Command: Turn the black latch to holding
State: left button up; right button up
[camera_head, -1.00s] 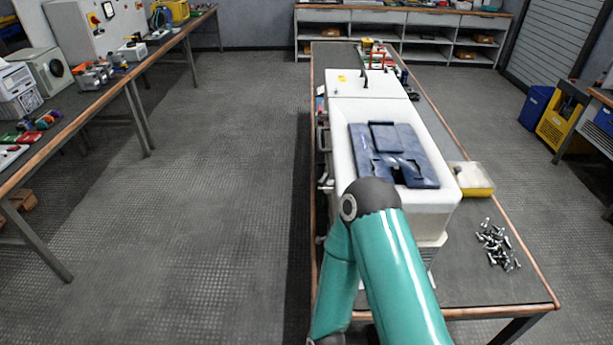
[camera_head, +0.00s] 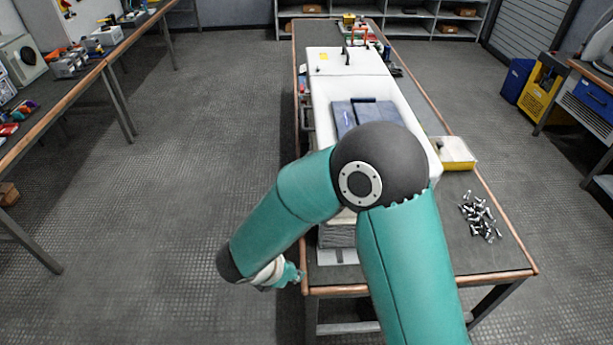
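The white cabinet (camera_head: 335,68) lies along the workbench. A small upright black handle (camera_head: 346,56) stands near its far end, and I cannot tell whether this is the black latch. No black latch can be clearly identified. My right arm, teal with a dark elbow, comes up from the bottom, hides the cabinet's near part and bends down to the left. Its wrist end is beside the bench's near left corner. My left arm and gripper are not in view.
Dark blue covers (camera_head: 352,112) lie on the cabinet. The floor to the left is open, up to another bench (camera_head: 62,128).

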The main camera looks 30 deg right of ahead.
jog(key=w+d+r+n+t+h, duration=0.1)
jog(key=w+r+n+t+h, duration=0.2)
jog(key=r, duration=0.6)
jog(key=w+d+r+n+t+h, duration=0.1)
jog(key=w+r+t+h, duration=0.15)
jog(key=w+r, duration=0.45)
jog(key=d+r+p+x, duration=0.1)
jog(key=p+x, duration=0.3)
jog(key=x, duration=1.1)
jog(key=shift+d+r+p, duration=0.2)
jog(key=shift+r+p, duration=0.1)
jog(key=shift+r, duration=0.05)
jog(key=shift+s+t, duration=0.15)
jog(key=shift+t, duration=0.1)
grip_shut()
jog(key=shift+d, duration=0.25)
jog(key=shift+a+m, duration=0.2)
jog(key=shift+m, duration=0.1)
